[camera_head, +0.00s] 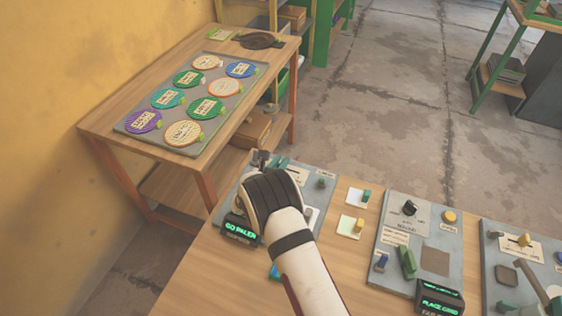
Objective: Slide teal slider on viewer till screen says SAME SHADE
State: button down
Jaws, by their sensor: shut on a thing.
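The viewer (312,214) is a grey panel at the near left of the front bench, largely covered by my arm. Its small dark screen (241,229) shows GO PALER in green letters. My gripper (261,159) is at the viewer's far left part, its fingers small and dark, and it is shut on the teal slider, which is mostly hidden by the fingers and wrist. A teal piece (282,162) shows just right of the fingers; I cannot tell whether it is part of the slider.
Two small cards with coloured blocks (351,226) lie right of the viewer. A second grey panel (420,240) with knobs and a PLACE GRID screen stands further right, then a third panel (523,260). A side table (105,125) at the left holds a tray (126,126) of coloured discs.

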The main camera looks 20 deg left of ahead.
aim_at(291, 165)
jog(key=shift+d, duration=1.5)
jog(key=c, duration=0.8)
grip_release()
jog(key=shift+c, duration=0.2)
jog(key=v, duration=1.6)
jog(key=shift+w, duration=0.1)
